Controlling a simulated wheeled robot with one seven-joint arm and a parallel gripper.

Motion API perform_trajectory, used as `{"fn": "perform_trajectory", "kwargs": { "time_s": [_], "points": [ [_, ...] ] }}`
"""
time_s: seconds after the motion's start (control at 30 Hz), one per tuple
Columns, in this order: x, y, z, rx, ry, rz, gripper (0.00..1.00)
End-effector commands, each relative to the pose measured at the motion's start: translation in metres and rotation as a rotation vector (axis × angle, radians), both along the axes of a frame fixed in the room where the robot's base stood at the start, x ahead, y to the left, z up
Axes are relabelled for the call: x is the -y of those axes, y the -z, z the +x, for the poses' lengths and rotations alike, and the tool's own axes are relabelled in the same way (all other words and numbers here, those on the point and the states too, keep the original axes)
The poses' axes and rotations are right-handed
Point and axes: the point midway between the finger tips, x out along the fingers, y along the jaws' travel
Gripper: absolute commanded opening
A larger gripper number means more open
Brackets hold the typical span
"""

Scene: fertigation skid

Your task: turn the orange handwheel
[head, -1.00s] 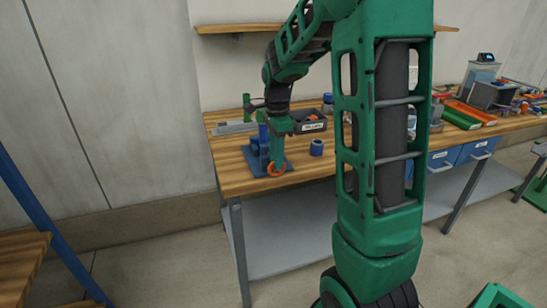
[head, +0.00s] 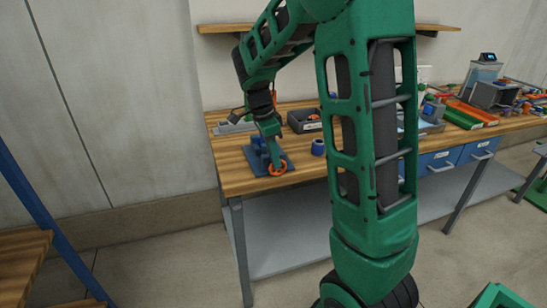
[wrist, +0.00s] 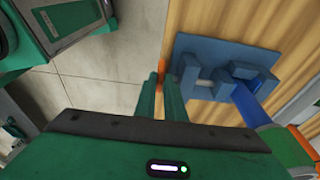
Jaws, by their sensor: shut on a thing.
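The orange handwheel (head: 277,170) stands at the front edge of a blue mount (head: 288,159) near the left end of the wooden bench. My gripper (head: 277,164) reaches down to the handwheel at a slant, with its tips at the upper part of the rim. In the wrist view my two green fingers (wrist: 162,88) are close together, with a sliver of the orange handwheel (wrist: 162,73) at their tips. They are shut on the rim. Most of the wheel is hidden there. The blue mount (wrist: 192,50) lies to the right of the fingers.
A loose blue ring-like part (head: 318,147) stands right of the mount. A dark labelled bin (head: 305,119) and a grey part (head: 234,126) sit behind it. A shelf (head: 222,29) hangs above. The bench's front edge is close to the wheel.

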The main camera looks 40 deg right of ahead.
Motion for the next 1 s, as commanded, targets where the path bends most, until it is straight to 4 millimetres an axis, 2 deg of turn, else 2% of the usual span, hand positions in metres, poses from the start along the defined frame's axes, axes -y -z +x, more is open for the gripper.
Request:
{"fn": "perform_trajectory", "kwargs": {
  "time_s": [0.03,0.6,1.0],
  "points": [
    [-0.004,0.000,0.005,-0.002,-0.008,-0.038,0.00],
    [-0.025,0.013,0.012,-0.143,-0.012,-0.531,0.00],
    [-0.034,0.027,0.014,-0.239,-0.014,-0.865,0.00]
  ]
}}
